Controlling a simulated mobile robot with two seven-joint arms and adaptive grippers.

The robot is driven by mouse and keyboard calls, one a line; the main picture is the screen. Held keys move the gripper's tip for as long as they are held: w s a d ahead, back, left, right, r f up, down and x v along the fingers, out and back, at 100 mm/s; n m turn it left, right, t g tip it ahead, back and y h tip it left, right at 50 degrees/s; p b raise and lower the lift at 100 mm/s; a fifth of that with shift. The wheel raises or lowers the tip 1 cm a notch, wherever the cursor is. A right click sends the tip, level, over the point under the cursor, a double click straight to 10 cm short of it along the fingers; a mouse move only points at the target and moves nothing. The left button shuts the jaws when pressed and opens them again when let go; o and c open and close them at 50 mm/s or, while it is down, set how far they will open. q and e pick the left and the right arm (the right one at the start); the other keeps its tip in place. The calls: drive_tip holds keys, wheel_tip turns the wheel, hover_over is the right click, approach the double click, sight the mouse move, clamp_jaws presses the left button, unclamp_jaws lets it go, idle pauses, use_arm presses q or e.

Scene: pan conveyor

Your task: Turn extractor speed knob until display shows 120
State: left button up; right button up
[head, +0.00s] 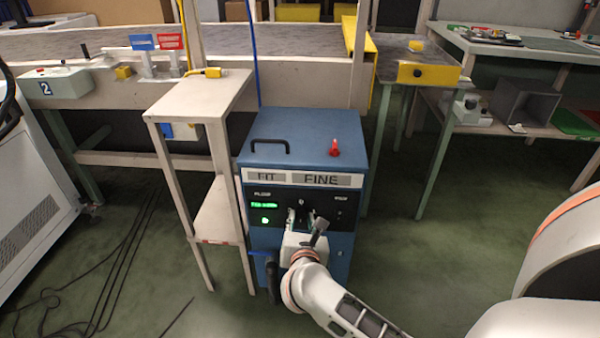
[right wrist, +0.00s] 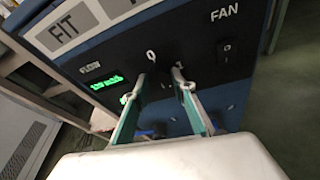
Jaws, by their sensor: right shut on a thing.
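The extractor is a blue cabinet (head: 305,137) with a black control panel, shown in the head view. Its green lit display (head: 264,205) is at the panel's left, and it also shows in the right wrist view (right wrist: 105,84); the digits are too small to read. My right gripper (head: 301,212) is at the middle of the panel. In the right wrist view its two fingers (right wrist: 163,86) reach the panel with a narrow gap between them, shut on the speed knob, which the fingers mostly hide. My left gripper is not in view.
A rocker switch marked FAN (right wrist: 225,48) is right of the fingers. A red knob-like piece (head: 334,148) and a black handle are on the cabinet top. A narrow pale stand (head: 200,92) is close on the left. Cables lie on the green floor.

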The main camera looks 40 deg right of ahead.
idle(0.3)
drive_tip(key=o, duration=1)
drive_tip(key=shift+o, duration=0.6)
wheel_tip(320, 180, up, 10)
drive_tip(key=shift+f, duration=0.1)
drive_tip(key=shift+s, duration=0.1)
